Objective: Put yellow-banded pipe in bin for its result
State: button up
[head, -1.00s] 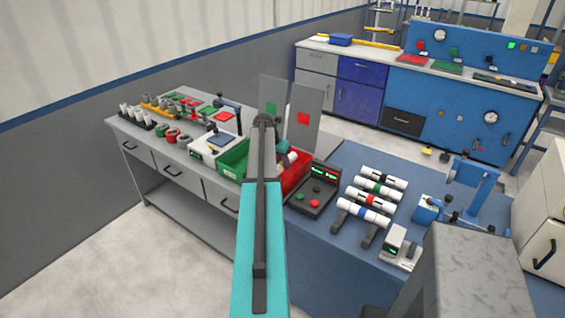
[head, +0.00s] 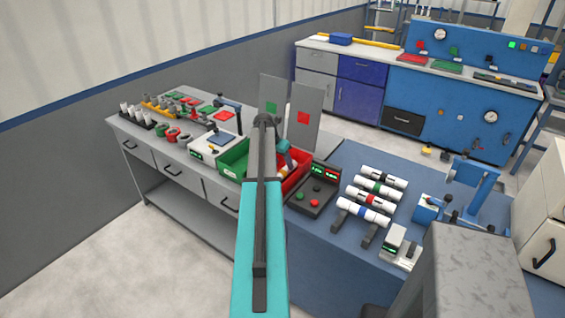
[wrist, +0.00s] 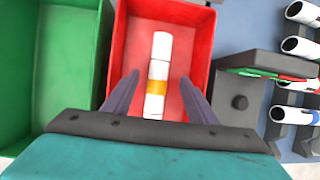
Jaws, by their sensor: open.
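The yellow-banded pipe (wrist: 158,62) is white and lies inside the red bin (wrist: 196,30) in the wrist view. It lies lengthwise, roughly in the middle of the bin floor. My gripper (wrist: 160,80) is open above it, one finger on each side of the pipe and apart from it. The green bin (wrist: 40,60) stands directly left of the red one and looks empty. In the head view my arm partly covers the green bin (head: 235,160), and the red bin (head: 298,178) shows to the right of my arm.
Several white pipes with coloured bands rest on a rack (head: 338,222). Upright panels with a green marker (head: 272,107) and a red marker (head: 304,118) stand behind the bins.

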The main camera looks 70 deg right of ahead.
jog(key=shift+r, duration=0.1)
jog(key=b+v, duration=0.3)
jog(key=v, duration=1)
jog(key=shift+r+b, duration=0.3)
jog(key=shift+w+a, duration=0.15)
dwell(0.7)
